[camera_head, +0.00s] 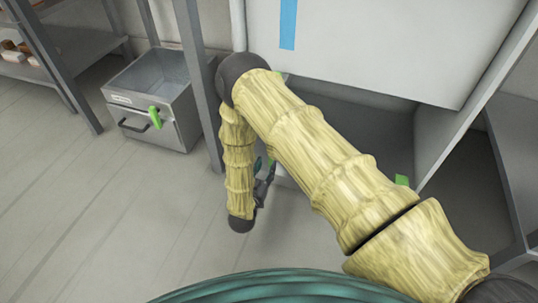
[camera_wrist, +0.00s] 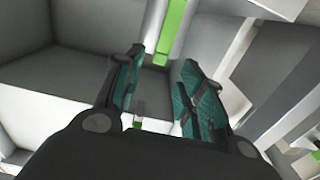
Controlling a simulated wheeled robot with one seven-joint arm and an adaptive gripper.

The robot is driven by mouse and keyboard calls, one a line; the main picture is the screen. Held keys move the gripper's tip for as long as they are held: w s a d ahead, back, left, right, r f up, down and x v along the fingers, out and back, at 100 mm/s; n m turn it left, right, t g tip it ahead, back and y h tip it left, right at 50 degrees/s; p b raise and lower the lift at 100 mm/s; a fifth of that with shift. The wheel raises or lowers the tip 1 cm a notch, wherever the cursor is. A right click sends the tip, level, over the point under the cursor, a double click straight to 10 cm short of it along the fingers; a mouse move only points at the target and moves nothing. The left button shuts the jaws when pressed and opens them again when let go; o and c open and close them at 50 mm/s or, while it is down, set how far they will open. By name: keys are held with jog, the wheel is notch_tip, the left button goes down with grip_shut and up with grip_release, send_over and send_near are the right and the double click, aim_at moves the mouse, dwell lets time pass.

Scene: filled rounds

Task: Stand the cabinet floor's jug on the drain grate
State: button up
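My gripper (camera_head: 264,182) hangs at the end of my arm, low in front of the open lower part of a white cabinet (camera_head: 365,45). In the wrist view my gripper (camera_wrist: 164,58) has its two teal fingers spread apart, with no object held between them. The dark cabinet interior (camera_head: 350,125) shows partly behind my arm. I cannot make out the jug clearly; a small pale upright shape (camera_wrist: 140,115) between the finger bases in the wrist view is too small to name. I cannot identify the drain grate.
A shelf rack (camera_head: 75,50) is at far left. Cabinet walls and posts crowd my arm. The floor (camera_head: 110,215) at left is clear.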

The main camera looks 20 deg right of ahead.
jog(key=s+d+f+n+g+y, duration=0.1)
jog(key=s+f+g+y, duration=0.1)
jog(key=s, duration=0.2)
jog(key=s+d+f+n+g+y, duration=0.1)
jog(key=s+d+f+g+y, duration=0.1)
jog(key=s, duration=0.3)
jog(key=s+d+f+n+g+y+p, duration=0.1)
jog(key=s+d+f+n+g+y, duration=0.1)
jog(key=s+f, duration=0.2)
jog(key=shift+s+d, duration=0.25)
jog(key=shift+s, duration=0.45)
jog(key=s+g, duration=0.1)
jog(key=s, duration=0.2)
jog(key=s+d+g+y, duration=0.1)
jog(key=s, duration=0.2)
jog(key=s+n+g+y, duration=0.1)
jog(key=s+g, duration=0.1)
jog(key=s, duration=0.2)
jog(key=shift+d+f, duration=0.15)
jog(key=shift+f, duration=0.25)
jog(key=s+r+g+y, duration=0.1)
jog(key=s+g, duration=0.1)
jog(key=s, duration=0.5)
jog(key=s+r+n+g+y, duration=0.1)
jog(key=s+r+g, duration=0.1)
jog(key=s, duration=0.6)
jog(key=shift+s+r+g, duration=0.2)
jog(key=shift+s+g, duration=0.05)
jog(key=shift+g, duration=0.25)
jog(key=shift+d, duration=0.1)
